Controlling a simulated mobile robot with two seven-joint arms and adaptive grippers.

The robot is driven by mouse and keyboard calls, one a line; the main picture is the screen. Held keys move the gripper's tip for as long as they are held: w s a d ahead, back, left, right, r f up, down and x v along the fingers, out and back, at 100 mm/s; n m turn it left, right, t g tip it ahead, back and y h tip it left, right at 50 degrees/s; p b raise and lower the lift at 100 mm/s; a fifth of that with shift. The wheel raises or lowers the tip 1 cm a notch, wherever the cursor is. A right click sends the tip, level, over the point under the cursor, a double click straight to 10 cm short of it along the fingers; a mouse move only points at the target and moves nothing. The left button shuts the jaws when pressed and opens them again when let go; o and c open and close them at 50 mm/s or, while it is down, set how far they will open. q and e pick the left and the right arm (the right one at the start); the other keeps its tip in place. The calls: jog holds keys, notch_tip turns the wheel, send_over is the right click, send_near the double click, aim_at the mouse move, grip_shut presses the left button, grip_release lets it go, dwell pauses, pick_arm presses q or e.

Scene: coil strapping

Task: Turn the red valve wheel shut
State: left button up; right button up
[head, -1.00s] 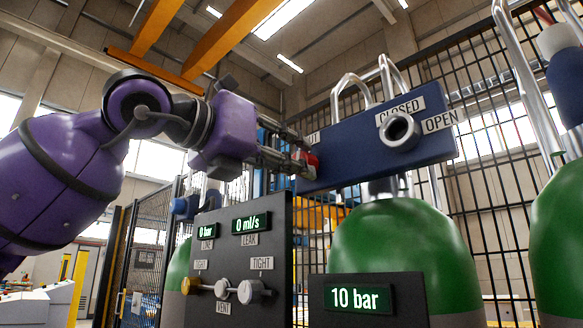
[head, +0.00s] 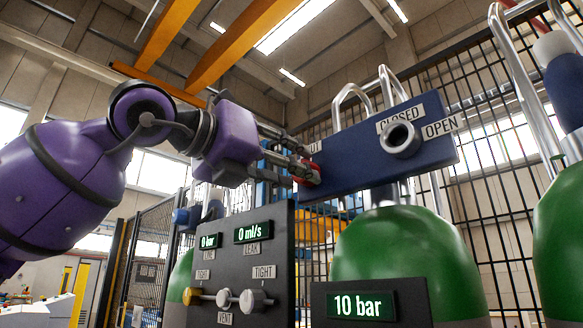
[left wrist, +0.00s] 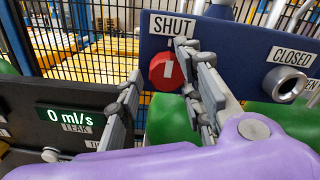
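The red valve wheel (head: 313,174) sits on the left end of the blue panel (head: 350,163). In the left wrist view the wheel (left wrist: 162,72) shows a white mark on its face, below a SHUT label (left wrist: 172,25). My left gripper (head: 300,165) is at the wheel. Its two fingers (left wrist: 158,62) are apart, with the wheel in the gap between their tips. The right-hand finger overlaps the wheel's right edge in that view; I cannot tell if it touches. My right gripper is not in view.
A dark gauge panel (head: 241,262) with small knobs stands below my left gripper, reading 0 bar and 0 ml/s. A metal socket (head: 400,138) between CLOSED and OPEN labels is to the right. Green cylinders (head: 405,250) stand below, and a 10 bar display (head: 362,304) is in front.

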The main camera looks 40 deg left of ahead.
pick_arm(q)
jog(key=shift+a, duration=0.15)
jog(key=s, duration=1.2)
jog(key=shift+a, duration=0.35)
jog(key=shift+f, duration=0.1)
